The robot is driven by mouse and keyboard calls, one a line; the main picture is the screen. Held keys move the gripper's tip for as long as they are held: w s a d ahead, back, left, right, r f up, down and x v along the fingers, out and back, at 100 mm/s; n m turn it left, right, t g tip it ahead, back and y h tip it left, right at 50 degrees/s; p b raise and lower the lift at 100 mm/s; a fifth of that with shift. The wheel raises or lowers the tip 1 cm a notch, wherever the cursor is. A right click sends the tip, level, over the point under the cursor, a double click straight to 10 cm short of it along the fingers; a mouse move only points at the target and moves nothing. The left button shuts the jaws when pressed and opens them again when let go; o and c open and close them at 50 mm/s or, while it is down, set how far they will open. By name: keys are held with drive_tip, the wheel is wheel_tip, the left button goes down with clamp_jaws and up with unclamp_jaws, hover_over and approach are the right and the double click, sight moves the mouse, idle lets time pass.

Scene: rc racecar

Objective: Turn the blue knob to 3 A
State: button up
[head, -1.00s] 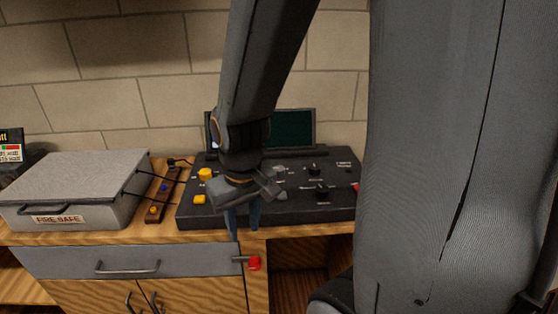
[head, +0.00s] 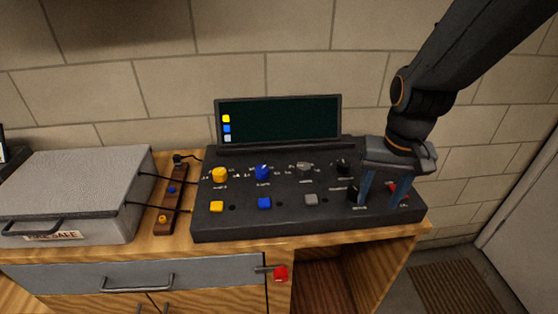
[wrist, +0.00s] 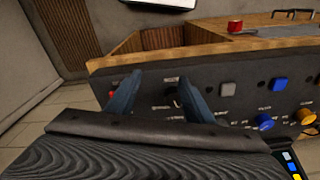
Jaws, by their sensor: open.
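The blue knob (head: 262,172) stands on the black control panel (head: 290,222), between a yellow knob and a grey knob. The marks around it are too small to read, so I cannot tell its setting. The blue knob also shows at the right of the wrist view (wrist: 265,122). My gripper (head: 378,204) is open and empty, fingers pointing down over the panel's right end, well right of the blue knob. In the wrist view my fingers (wrist: 158,80) are apart, near a black knob (wrist: 170,97).
A yellow knob (head: 220,174), grey knob (head: 304,168) and several buttons share the panel. A dark screen (head: 278,121) stands behind it. A grey fire safe (head: 75,190) and a wooden strip (head: 170,205) are at left. A red-ended handle (head: 281,273) sticks out below.

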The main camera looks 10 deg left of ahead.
drive_tip(key=shift+m+g, duration=0.4)
drive_tip(key=w+a+r, duration=0.1)
drive_tip(key=w+a, duration=0.2)
drive_tip(key=a, duration=0.2)
drive_tip(key=w+a, duration=0.3)
drive_tip(key=a, duration=0.2)
drive_tip(key=w+a+r, duration=0.1)
drive_tip(key=w+a, duration=0.2)
drive_tip(key=a, duration=0.3)
drive_tip(key=shift+w+r+b, duration=0.2)
drive_tip(key=shift+r+b, duration=0.1)
drive_tip(key=shift+r, duration=0.05)
drive_tip(key=r+m, duration=0.1)
drive_tip(key=r, duration=0.1)
hover_over(262, 168)
drive_tip(key=shift+s+d+f, duration=0.1)
drive_tip(key=shift+d+f, duration=0.05)
drive_tip(key=shift+a+f, duration=0.15)
drive_tip(key=shift+a, duration=0.05)
drive_tip(key=shift+f+p, duration=0.9)
drive_tip(key=shift+f, duration=2.7)
drive_tip(key=c, duration=1)
drive_tip(key=shift+c, duration=0.2)
